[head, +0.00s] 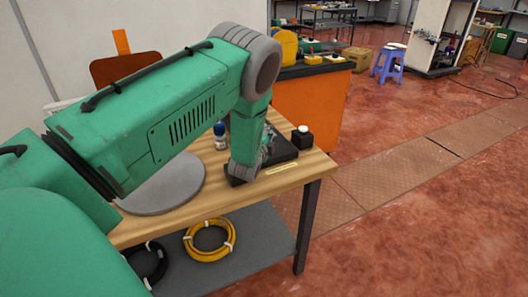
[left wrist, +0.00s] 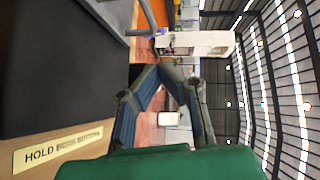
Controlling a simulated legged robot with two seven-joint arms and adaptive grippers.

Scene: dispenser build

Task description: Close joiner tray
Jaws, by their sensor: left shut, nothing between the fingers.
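A dark, flat device (head: 284,150), which looks like the joiner, lies on the wooden table near its right end. My left forearm and wrist hide part of it, and I cannot tell how far its tray is open. My left gripper (head: 267,142) is low beside the device, mostly hidden by my wrist. In the left wrist view its blue-padded fingers (left wrist: 160,72) converge at the tips, shut and empty. That view also shows a large dark surface (left wrist: 60,60) at the left and a label reading "HOLD" (left wrist: 57,148). My right gripper is not in view.
A black bottle with a white cap (head: 302,137) and a blue-capped bottle (head: 220,136) stand by the device. A grey round plate (head: 170,188) lies on the table (head: 225,192). A yellow coil (head: 210,240) is on the shelf below.

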